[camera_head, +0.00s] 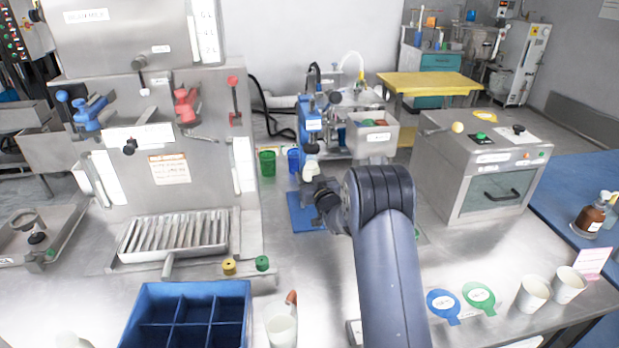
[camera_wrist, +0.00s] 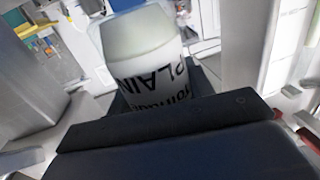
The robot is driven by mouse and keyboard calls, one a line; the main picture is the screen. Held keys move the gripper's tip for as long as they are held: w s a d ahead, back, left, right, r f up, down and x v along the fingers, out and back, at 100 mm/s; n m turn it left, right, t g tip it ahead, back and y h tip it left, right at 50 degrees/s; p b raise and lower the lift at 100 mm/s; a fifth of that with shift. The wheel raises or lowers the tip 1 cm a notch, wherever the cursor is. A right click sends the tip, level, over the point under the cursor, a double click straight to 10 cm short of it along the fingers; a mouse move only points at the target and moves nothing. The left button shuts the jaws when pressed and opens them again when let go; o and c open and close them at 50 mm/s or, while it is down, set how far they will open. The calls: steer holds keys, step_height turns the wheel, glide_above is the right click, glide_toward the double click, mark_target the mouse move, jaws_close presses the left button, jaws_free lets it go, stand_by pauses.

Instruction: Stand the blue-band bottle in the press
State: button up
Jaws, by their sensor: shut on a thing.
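My gripper (camera_wrist: 165,115) is shut on a white bottle (camera_wrist: 150,62) with a pale grey-green end. Its label shows "PLAIN" in dark letters, upside down in the wrist view, and no blue band shows on the visible side. In the head view my gripper (camera_head: 318,188) is mostly hidden by my wrist, and a small pale part of the bottle (camera_head: 311,168) shows just above it. A blue-framed machine (camera_head: 311,122), which looks like the press, stands behind. I cannot tell whether the bottle touches it.
A blue mat (camera_head: 303,222) lies below my gripper. Green (camera_head: 267,163) and blue (camera_head: 293,160) cups stand behind left. A large steel machine (camera_head: 160,185) fills the left, a steel box (camera_head: 478,168) the right. A divided blue crate (camera_head: 187,290) and paper cups (camera_head: 533,293) are in front.

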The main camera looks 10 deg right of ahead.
steer(key=shift+f+b, duration=0.5)
steer(key=shift+b, duration=0.1)
steer(key=shift+r, duration=0.1)
steer(key=o, duration=0.9)
steer(key=shift+o, duration=0.2)
steer(key=r+p, duration=0.1)
steer(key=p, duration=0.1)
steer(key=shift+r+p, duration=0.35)
steer(key=shift+r, duration=0.05)
steer(key=s+d+b, duration=0.2)
steer(key=s+b, duration=0.1)
steer(key=s, duration=0.8)
steer(key=shift+s+d+f, duration=0.15)
steer(key=shift+s+f, duration=0.15)
steer(key=shift+s, duration=0.1)
